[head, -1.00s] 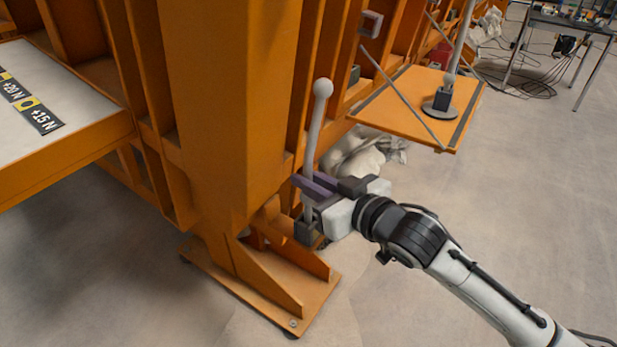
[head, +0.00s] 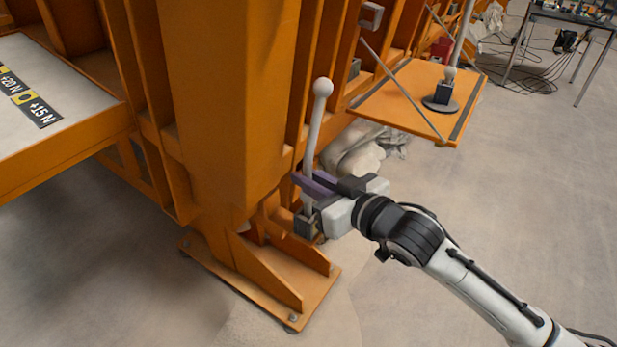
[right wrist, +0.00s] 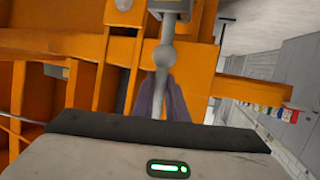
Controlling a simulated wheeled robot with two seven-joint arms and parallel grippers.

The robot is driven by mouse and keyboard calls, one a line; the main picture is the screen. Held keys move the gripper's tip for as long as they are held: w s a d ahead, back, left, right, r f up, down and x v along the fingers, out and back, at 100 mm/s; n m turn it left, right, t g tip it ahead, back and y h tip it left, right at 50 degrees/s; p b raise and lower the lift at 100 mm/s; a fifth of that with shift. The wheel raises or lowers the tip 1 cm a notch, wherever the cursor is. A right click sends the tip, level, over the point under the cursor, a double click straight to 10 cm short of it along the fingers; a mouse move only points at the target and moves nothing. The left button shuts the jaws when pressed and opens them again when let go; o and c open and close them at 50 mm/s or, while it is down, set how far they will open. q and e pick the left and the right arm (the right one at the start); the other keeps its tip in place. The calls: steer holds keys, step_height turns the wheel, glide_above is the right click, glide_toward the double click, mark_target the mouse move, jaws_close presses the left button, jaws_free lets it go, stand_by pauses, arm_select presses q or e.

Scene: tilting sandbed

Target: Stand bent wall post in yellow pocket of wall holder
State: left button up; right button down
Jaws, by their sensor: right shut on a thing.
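The post is a slim pale grey rod (head: 314,135) with a ball on its top end and a dark block (head: 305,227) at its foot. It stands nearly upright, leaning slightly right. My right gripper (head: 312,188) is shut around the rod's lower part. In the right wrist view the rod (right wrist: 158,88) runs between the purple fingers (right wrist: 163,102) to a grey ball and a grey block at the top edge. I cannot make out a yellow pocket. A small grey bracket (head: 372,14) on the orange wall may be the holder. My left gripper is out of view.
A thick orange column (head: 225,110) stands close left of the post, on a bolted foot plate (head: 270,300). A white-topped bed (head: 50,75) is at the left. The floor at right is open.

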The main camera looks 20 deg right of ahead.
steer(key=shift+f+b, duration=0.5)
steer(key=shift+f, duration=1)
steer(key=c, duration=1.2)
jaws_free()
